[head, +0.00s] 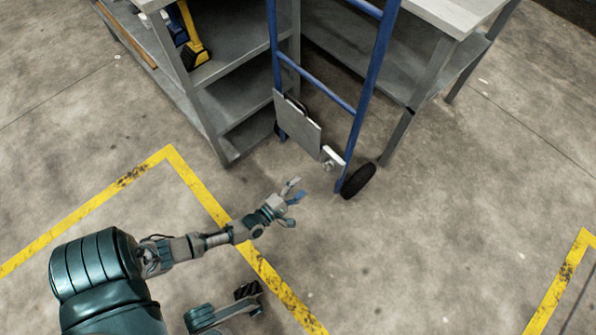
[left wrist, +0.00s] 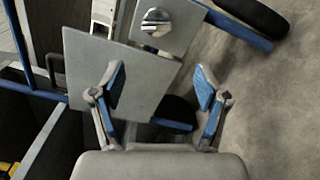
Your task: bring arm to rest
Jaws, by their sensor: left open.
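My left gripper (head: 292,196) reaches out over the floor from the left in the head view, short of the foot of a blue hand truck (head: 368,88). In the left wrist view the left gripper (left wrist: 162,88) has its two blue-padded fingers spread apart, with nothing between them. The truck's grey toe plate (left wrist: 110,75) lies beyond the left finger in that view. The gripper looks apart from the truck, though the exact gap is hard to tell. My right gripper is not in view.
A grey shelf unit (head: 238,100) with a yellow tool (head: 195,45) stands behind left. A light-topped table (head: 455,12) stands behind right. The truck's black wheel (head: 358,181) rests on the floor. Yellow floor lines (head: 195,182) run near my arm. Open floor (head: 450,230) lies to the right.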

